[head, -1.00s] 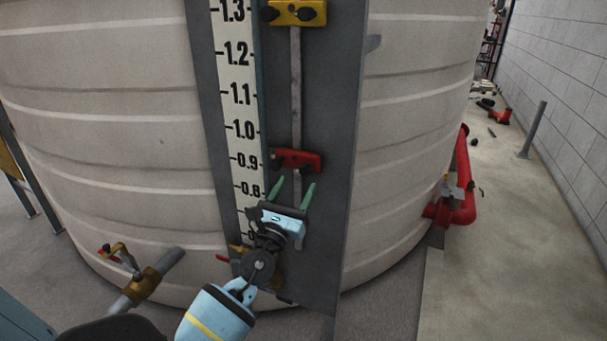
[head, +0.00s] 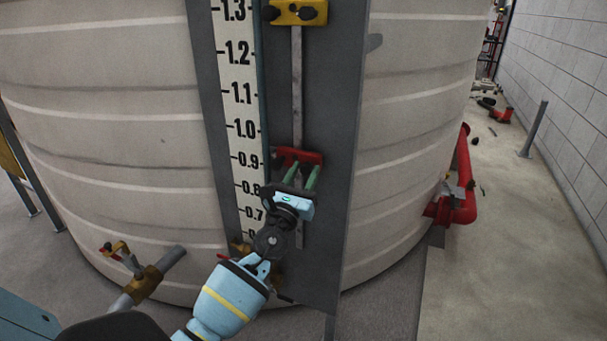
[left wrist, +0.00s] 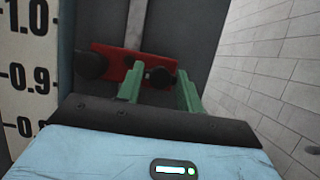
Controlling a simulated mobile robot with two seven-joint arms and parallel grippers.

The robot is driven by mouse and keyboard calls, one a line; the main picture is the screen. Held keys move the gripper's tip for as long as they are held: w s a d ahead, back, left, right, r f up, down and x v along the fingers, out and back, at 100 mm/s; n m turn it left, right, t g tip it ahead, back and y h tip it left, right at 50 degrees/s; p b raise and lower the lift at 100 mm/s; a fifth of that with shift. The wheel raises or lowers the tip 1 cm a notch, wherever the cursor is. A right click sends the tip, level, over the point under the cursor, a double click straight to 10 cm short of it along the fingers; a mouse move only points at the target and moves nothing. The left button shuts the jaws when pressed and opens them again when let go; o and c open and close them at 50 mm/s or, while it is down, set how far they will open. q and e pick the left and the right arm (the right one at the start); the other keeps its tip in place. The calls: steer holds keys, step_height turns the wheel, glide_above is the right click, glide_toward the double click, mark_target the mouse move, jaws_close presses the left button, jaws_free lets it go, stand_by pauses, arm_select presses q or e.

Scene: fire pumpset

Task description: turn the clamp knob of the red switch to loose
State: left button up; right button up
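The red switch (head: 299,155) sits on the vertical rail of the dark panel beside the scale, near the 0.9 mark. It also shows in the left wrist view (left wrist: 120,62), with a dark knob at its left end (left wrist: 91,65) and a smaller dark knob (left wrist: 159,77) at its right. My left gripper (head: 301,172) is open just below the switch. In the left wrist view its green fingers (left wrist: 160,88) stand apart, with the right knob between or just beyond their tips. I cannot tell whether they touch it. My right gripper is not in view.
A yellow switch (head: 298,12) sits higher on the same rail. The white scale (head: 238,90) runs along the panel's left, in front of the big pale tank (head: 110,130). A brass valve (head: 140,285) and pipe stick out at lower left. Open floor lies right.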

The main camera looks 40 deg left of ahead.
arm_select(q)
steer(key=shift+c, duration=0.7)
